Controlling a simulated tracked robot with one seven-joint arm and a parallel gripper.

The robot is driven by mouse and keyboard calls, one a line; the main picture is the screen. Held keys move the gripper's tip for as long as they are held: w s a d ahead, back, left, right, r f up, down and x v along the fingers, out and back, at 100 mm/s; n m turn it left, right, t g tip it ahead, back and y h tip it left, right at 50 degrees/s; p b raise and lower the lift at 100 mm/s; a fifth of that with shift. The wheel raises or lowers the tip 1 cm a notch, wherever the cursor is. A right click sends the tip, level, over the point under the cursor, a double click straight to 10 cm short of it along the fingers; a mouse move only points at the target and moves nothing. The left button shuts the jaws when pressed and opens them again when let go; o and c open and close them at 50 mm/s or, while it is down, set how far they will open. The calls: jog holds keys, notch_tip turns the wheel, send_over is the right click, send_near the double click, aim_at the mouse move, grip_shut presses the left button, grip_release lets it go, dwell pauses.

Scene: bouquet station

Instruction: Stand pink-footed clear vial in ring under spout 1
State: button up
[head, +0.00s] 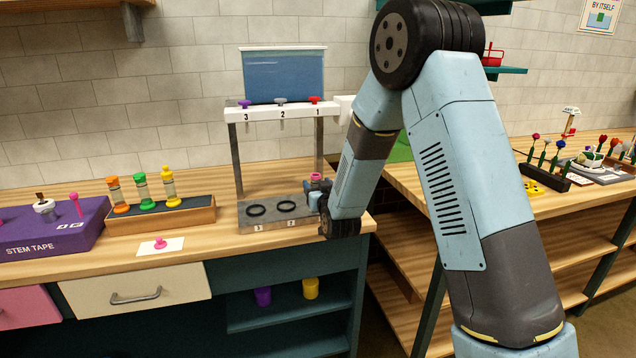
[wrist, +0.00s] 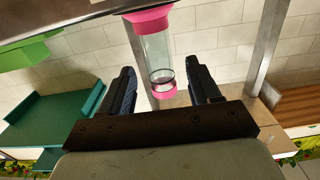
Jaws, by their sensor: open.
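The pink-footed clear vial (wrist: 154,48) stands between my gripper's (wrist: 160,77) two open fingers in the wrist view, with gaps on both sides. It has a pink part at each end. In the head view only its pink upper end (head: 316,177) shows clearly, below spout 1 (head: 315,99). My gripper (head: 317,201) is at the right end of the grey dispenser base (head: 268,224). It hides the vial's lower part and ring 1, so I cannot tell from the head view how the foot sits in the ring.
Rings 3 (head: 256,211) and 2 (head: 287,206) are empty. Dispenser posts (head: 236,160) flank the space. A wooden rack (head: 190,217) with orange, green and yellow vials stands left. A pink item lies on a white card (head: 174,246). A purple stem tape box (head: 45,232) is further left.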

jog(key=v, duration=0.9)
jog(key=s+d+r+m+g+h, duration=0.1)
jog(key=s+d+r+g+h, duration=0.3)
jog(key=s+d+r, duration=0.6)
jog(key=s+d+r+g, duration=0.2)
jog(key=s+d, duration=0.2)
jog(key=s, duration=0.4)
jog(key=s+d+r+m+g, duration=0.1)
jog(key=s+d+r+g, duration=0.2)
jog(key=s, duration=0.5)
jog(key=s+d+r+m+g+h, duration=0.1)
jog(key=s+d+r+g, duration=0.1)
jog(key=s+d, duration=0.3)
jog(key=s, duration=0.3)
jog(key=shift+r+g, duration=0.15)
jog(key=shift+g, duration=0.15)
jog(key=shift+s, duration=0.25)
jog(key=shift+o, duration=0.2)
jog(key=shift+a, duration=0.1)
